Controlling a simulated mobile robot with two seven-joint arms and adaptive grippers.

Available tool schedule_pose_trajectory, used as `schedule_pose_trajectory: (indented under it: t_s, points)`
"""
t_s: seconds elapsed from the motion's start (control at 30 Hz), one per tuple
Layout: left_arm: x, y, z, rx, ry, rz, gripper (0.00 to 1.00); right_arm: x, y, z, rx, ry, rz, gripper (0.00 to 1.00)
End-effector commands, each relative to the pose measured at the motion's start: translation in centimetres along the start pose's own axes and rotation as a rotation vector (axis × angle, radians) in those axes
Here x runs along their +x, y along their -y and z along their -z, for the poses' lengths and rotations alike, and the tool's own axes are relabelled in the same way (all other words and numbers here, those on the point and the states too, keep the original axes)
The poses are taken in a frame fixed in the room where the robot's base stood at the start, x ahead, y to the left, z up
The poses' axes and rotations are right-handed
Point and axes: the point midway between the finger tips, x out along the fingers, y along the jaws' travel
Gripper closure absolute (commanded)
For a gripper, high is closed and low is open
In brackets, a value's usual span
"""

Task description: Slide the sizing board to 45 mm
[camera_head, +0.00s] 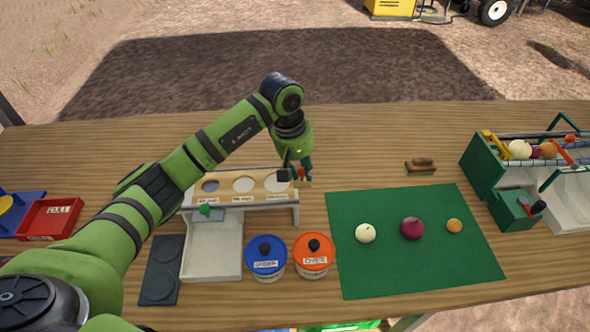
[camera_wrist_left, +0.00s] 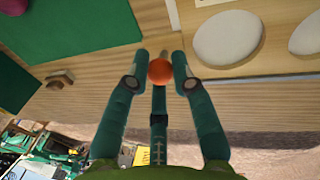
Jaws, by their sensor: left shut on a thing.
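The sizing board (camera_head: 230,188) is a light wooden strip with round holes, lying on a raised white stand (camera_head: 296,214) left of the green mat. Small labels run along its front edge, too small to read surely. My left gripper (camera_head: 302,174) is at the board's right end. In the left wrist view my left gripper (camera_wrist_left: 160,68) is shut on an orange-red ball-shaped knob (camera_wrist_left: 160,72). The board (camera_wrist_left: 270,62) and two pale holes show at the upper right there. The knob's join to the board is not clear. My right gripper is not in view.
A white tray (camera_head: 212,262) is under the stand. Blue (camera_head: 265,262) and orange (camera_head: 313,262) lidded tubs stand in front. The green mat (camera_head: 380,275) carries several onions. A red cull bin (camera_head: 48,219) is at left, a green onion machine (camera_head: 483,170) at right. The table behind the board is clear.

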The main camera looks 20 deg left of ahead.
Motion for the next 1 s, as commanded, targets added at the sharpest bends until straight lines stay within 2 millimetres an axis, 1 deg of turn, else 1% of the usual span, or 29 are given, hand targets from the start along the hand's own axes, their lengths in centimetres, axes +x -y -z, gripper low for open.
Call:
schedule_pose_trajectory:
  t_s: [0.03, 0.27, 0.3, 0.37, 0.87, 1.0]
  points:
    - [0.37, -0.11, -0.34, 0.003, 0.008, 0.003, 1.0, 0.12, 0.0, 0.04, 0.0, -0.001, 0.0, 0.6]
    - [0.36, -0.22, -0.4, 0.003, 0.009, 0.002, 1.0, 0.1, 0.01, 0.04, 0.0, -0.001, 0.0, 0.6]
    - [0.36, -0.23, -0.41, 0.004, 0.01, 0.002, 0.72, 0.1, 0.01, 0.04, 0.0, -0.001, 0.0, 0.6]
    - [0.35, -0.23, -0.41, 0.004, 0.01, 0.002, 0.48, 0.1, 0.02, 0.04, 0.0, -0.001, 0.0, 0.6]
    - [0.12, -0.22, -0.12, 0.001, 0.002, -0.001, 0.48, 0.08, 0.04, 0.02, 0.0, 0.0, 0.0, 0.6]
    - [-0.29, -0.31, -0.08, 0.001, 0.001, -0.001, 0.48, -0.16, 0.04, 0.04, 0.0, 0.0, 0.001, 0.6]
